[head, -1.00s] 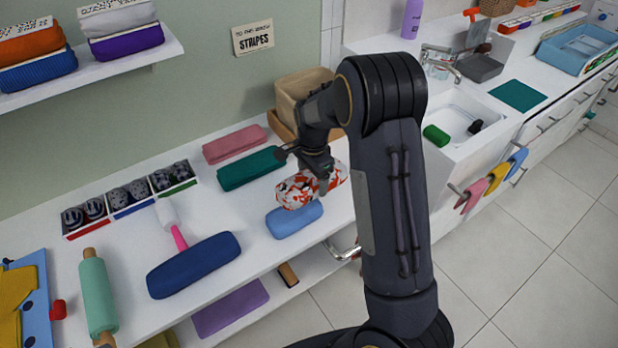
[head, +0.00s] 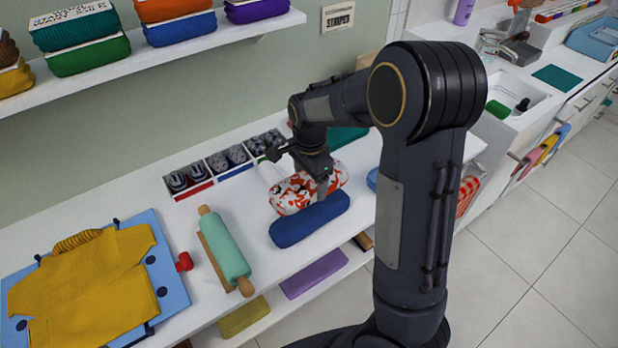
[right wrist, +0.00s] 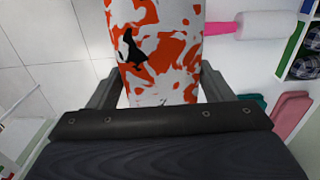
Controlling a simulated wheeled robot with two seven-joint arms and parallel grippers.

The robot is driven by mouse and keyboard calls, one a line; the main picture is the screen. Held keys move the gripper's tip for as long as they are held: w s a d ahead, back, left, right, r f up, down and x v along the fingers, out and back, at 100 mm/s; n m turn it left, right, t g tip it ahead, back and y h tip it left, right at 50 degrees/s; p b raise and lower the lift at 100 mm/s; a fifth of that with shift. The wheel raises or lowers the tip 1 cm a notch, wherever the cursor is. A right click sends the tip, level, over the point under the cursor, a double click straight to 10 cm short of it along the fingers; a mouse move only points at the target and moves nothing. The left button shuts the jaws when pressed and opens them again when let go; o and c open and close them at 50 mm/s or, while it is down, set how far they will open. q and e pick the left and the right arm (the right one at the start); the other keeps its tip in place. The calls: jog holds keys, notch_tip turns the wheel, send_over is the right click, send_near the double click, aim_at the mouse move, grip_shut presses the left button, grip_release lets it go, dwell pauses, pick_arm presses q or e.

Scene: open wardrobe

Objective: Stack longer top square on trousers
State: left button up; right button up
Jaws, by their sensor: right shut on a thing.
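My right gripper (head: 300,168) is shut on a white folded garment with orange-red and dark patches (head: 290,196). The garment also shows between the fingers (right wrist: 161,92) in the right wrist view (right wrist: 165,50). It is at the back edge of a long navy folded bundle (head: 310,218) and overlaps it in the head view; I cannot tell whether they touch. A teal bundle (head: 346,136) and a light blue bundle (head: 372,180) are partly hidden by my arm. No label shows which bundle is the trousers. My left gripper is out of view.
A lint roller (head: 268,173) lies behind the patterned garment. Sock boxes (head: 217,162) line the wall. A green rolling pin (head: 225,246) and a blue folding board with a yellow shirt (head: 172,290) are at left. A shelf (head: 230,40) hangs above.

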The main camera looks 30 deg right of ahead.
jog(key=shift+d+f+b, duration=0.15)
jog(key=shift+f+b, duration=0.3)
jog(key=shift+f, duration=0.15)
notch_tip(320, 180, down, 6)
jog(key=b, duration=0.5)
jog(key=shift+f+b, duration=0.35)
jog(key=o, duration=0.8)
jog(key=shift+c, duration=0.3)
notch_tip(320, 180, up, 9)
jog(key=p, duration=0.8)
jog(key=shift+r, duration=0.1)
